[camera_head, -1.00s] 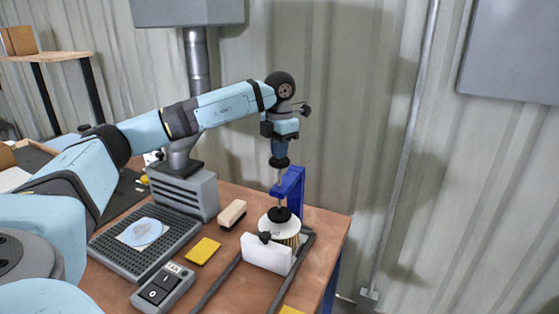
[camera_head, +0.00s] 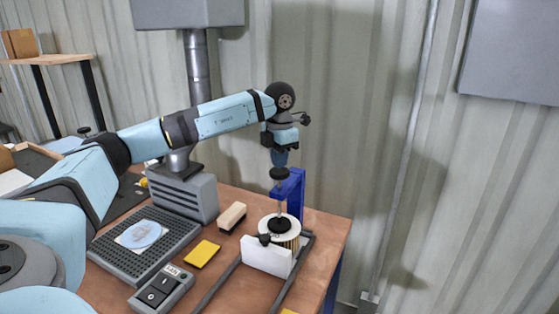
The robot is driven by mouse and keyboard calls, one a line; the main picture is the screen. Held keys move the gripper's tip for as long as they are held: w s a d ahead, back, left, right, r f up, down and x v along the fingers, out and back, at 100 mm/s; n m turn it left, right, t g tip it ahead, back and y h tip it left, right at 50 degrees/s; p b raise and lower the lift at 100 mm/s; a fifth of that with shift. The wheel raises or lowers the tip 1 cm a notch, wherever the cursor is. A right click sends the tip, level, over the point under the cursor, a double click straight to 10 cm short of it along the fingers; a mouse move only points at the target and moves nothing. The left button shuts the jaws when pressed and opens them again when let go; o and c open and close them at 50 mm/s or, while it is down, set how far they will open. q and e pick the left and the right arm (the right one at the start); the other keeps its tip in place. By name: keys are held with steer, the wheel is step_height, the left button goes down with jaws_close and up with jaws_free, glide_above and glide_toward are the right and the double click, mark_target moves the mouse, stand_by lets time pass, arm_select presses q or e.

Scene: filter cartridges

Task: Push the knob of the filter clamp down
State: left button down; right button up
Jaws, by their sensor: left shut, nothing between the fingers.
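The filter clamp has a blue bracket (camera_head: 295,192) at the right of the workbench. Its black knob (camera_head: 279,173) tops a thin vertical rod, and a black pad (camera_head: 279,224) sits at the rod's lower end. The pad is down at the white top of a round pleated filter cartridge (camera_head: 290,241). My left gripper (camera_head: 280,163) is shut and empty, pointing down right above the knob, and appears to touch it. My right gripper is out of view.
A white block (camera_head: 265,257) with a small black knob stands before the cartridge, beside dark rails. A brush (camera_head: 232,216), a yellow pad (camera_head: 202,253), a switch box (camera_head: 161,288) and a perforated grey tray (camera_head: 112,254) lie to the left. A corrugated wall is behind.

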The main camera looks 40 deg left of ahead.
arm_select(q)
step_height(320, 180, up, 9)
steer(key=p, duration=0.6)
steer(key=shift+p, duration=0.35)
stand_by(0.3)
